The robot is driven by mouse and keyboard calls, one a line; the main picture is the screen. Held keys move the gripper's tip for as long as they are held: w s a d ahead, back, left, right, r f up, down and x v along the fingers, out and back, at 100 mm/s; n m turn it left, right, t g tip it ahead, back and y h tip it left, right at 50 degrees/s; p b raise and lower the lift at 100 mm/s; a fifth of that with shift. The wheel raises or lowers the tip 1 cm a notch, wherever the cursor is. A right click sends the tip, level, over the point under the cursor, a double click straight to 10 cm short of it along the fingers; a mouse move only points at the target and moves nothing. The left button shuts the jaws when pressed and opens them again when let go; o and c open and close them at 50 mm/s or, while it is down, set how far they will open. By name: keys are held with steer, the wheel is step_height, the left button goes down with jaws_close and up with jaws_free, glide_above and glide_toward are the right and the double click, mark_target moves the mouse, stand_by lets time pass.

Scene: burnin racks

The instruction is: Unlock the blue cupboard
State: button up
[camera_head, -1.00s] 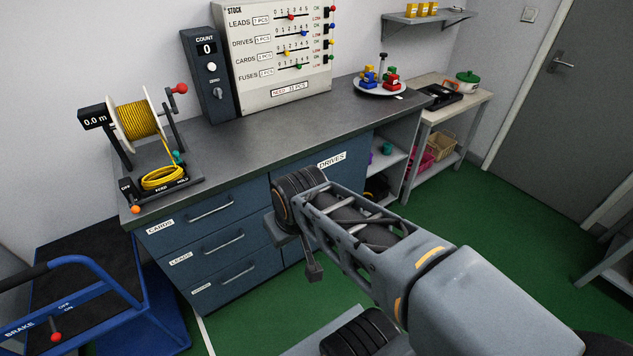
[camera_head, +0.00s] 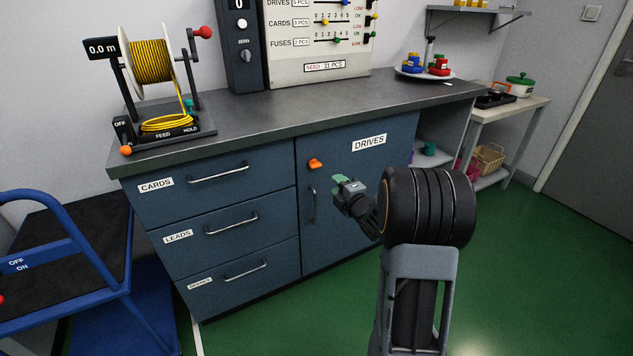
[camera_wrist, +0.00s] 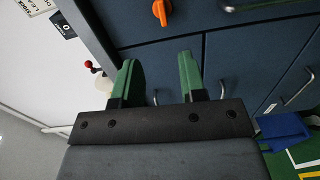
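The blue cupboard (camera_head: 345,205) is the door labelled DRIVES, right of the drawers. It is closed, with an upright bar handle (camera_head: 314,205) near its left edge. An orange turn latch (camera_head: 315,163) sits above the handle; it also shows at the top of the wrist view (camera_wrist: 161,12). My gripper (camera_head: 342,190) is in front of the door, right of the handle and a little below the latch in the head view. In the wrist view its two green fingers (camera_wrist: 157,75) are spread apart with nothing between them. The latch lies beyond the fingertips, apart from them.
Drawers labelled CARDS (camera_head: 215,182) and LEADS are shut, left of the door. A blue trolley (camera_head: 70,262) stands at the left. The worktop bears a cable reel (camera_head: 152,62) and a stock board (camera_head: 318,68). Green floor (camera_head: 520,270) is clear at the right.

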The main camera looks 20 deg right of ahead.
mark_target(317, 167)
steer(key=w, duration=0.4)
steer(key=w+a+b, duration=0.1)
steer(key=w, duration=0.8)
steer(key=shift+w+a+f+b, duration=0.25)
steer(key=shift+w+f+b, duration=0.05)
steer(key=shift+w+f, duration=0.1)
steer(key=shift+c, duration=0.2)
steer(key=shift+s, duration=0.1)
jaws_close()
